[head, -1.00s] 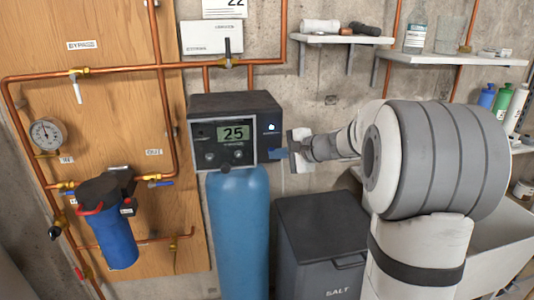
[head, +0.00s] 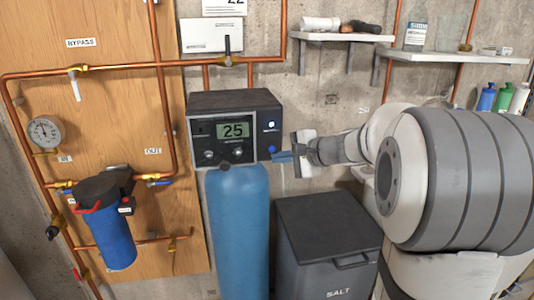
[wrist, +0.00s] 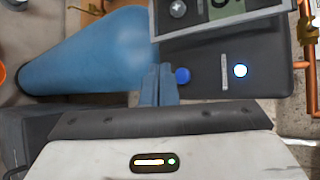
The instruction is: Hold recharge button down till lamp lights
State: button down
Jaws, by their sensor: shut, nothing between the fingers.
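The water softener's dark control head (head: 235,101) stands on a blue tank (head: 238,225). Its right side panel carries a round blue button (wrist: 182,76), with a round lamp (wrist: 240,71) on the same panel. The lamp glows bright white-blue, and it also shows lit in the head view (head: 271,125). My gripper (wrist: 158,72) is shut and empty. Its blue fingertips are beside the button, to its left in the wrist view. The button's face is uncovered there. In the head view my gripper (head: 281,156) is just right of the control head, apparently clear of the button.
A dark salt bin (head: 325,240) stands below my arm, right of the tank. Copper pipes run along the wall and a wooden board (head: 120,120) at the left. Shelves (head: 450,56) with bottles hang at the upper right.

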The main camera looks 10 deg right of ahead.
jog(key=s+b, duration=0.1)
jog(key=s, duration=0.2)
jog(key=shift+s, duration=0.1)
jog(key=s+a+f+n+g+h, duration=0.1)
jog(key=s+a+f+n+g, duration=0.2)
jog(key=s, duration=0.3)
jog(key=s+a+f+n+g+h, duration=0.1)
jog(key=s+a+f+n+g, duration=0.2)
jog(key=s, duration=0.4)
jog(key=s+d+f+n+h, duration=0.1)
jog(key=s+f+n+h, duration=0.2)
jog(key=s, duration=0.3)
jog(key=s+d+f+n+g+h, duration=0.1)
jog(key=s+d+f+n+h, duration=0.1)
jog(key=s, duration=0.5)
jog(key=shift+d+f+n+h+p, duration=0.3)
jog(key=shift+f+n+h, duration=0.4)
jog(key=shift+f+n, duration=0.55)
jog(key=shift+s+r, duration=0.1)
jog(key=shift+r, duration=0.1)
